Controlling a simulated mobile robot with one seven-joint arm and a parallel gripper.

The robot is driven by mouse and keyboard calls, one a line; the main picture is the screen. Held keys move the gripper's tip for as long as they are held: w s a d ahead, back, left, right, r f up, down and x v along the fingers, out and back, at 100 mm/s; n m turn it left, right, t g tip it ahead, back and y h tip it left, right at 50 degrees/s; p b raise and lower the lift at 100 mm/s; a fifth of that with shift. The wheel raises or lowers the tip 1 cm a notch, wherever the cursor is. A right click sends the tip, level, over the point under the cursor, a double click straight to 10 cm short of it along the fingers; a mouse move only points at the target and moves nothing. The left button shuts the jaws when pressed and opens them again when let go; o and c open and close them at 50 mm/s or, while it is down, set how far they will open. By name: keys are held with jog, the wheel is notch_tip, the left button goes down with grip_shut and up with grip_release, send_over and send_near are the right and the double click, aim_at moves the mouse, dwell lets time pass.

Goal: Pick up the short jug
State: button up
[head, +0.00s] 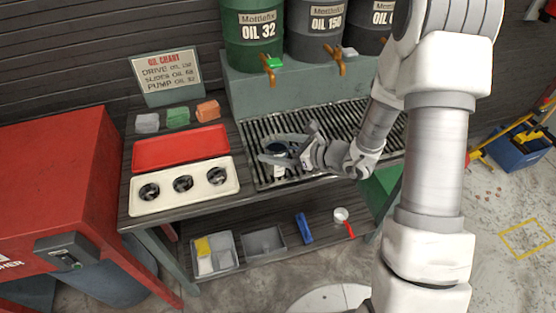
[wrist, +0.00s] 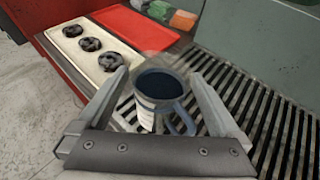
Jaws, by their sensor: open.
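The short jug (wrist: 160,88) stands upright on a slatted metal grate, with a dark blue inside, a pale scale on its side and a handle towards the lower right of the wrist view. In the head view the jug (head: 279,170) is mostly hidden by my gripper (head: 277,150). My gripper (wrist: 162,80) is open, with one finger on each side of the jug. I see gaps between the fingers and the jug, so it is not gripped.
A cream tray (head: 222,189) with three dark round parts and a red tray (head: 180,150) lie left of the grate (head: 330,120). Oil drums (head: 252,40) with taps stand behind it. A lower shelf holds grey bins (head: 265,241), a blue object (head: 304,228) and a red-handled scoop (head: 342,216).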

aim_at(268, 145)
jog(key=x, duration=0.3)
jog(key=shift+w+a+f, duration=0.2)
jog(key=c, duration=1.4)
jog(key=shift+r, duration=0.1)
